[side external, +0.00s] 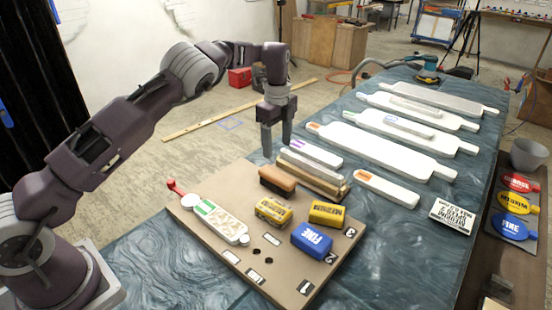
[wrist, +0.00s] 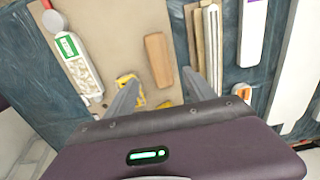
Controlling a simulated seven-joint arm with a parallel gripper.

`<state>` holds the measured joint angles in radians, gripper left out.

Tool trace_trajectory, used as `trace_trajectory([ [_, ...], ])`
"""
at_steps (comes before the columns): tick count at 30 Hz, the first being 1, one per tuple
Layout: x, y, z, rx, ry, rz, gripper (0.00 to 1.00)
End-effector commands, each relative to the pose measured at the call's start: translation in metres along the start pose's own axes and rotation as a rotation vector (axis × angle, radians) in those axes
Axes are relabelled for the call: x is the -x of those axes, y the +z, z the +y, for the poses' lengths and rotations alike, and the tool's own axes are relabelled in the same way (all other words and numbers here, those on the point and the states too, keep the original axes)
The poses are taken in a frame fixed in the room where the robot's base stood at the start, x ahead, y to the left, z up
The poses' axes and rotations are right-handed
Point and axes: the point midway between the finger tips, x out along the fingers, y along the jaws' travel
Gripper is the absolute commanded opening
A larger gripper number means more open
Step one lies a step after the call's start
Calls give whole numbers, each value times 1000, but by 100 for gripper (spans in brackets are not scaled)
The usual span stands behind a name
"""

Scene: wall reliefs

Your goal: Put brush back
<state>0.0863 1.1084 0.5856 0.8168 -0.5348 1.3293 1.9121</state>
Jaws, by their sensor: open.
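A brown wooden block with a dark underside (side external: 278,180), which looks like the brush, lies near the far edge of a tan board (side external: 222,183). It also shows in the wrist view (wrist: 158,60), lying lengthwise just beyond the space between my fingertips. My gripper (side external: 277,148) is open and empty, pointing down above the table near the board's far edge. In the wrist view, its two fingers (wrist: 163,82) are spread apart with nothing between them.
The board holds yellow blocks (side external: 273,212), a blue "FINE" block (side external: 311,240) and a green-labelled white tool (side external: 221,222). Wooden and white bars (side external: 312,172) lie beside the brush. Long white bars (side external: 380,148) cover the table's far side.

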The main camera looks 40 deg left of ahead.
Motion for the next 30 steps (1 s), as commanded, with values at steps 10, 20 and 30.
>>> trace_trajectory([
  [10, 34, 3, 6, 98, -28, 17, 63],
  [20, 221, -23, 170, 921, -171, 245, 63],
  [30, 198, -60, 392, 1464, -352, 371, 63],
])
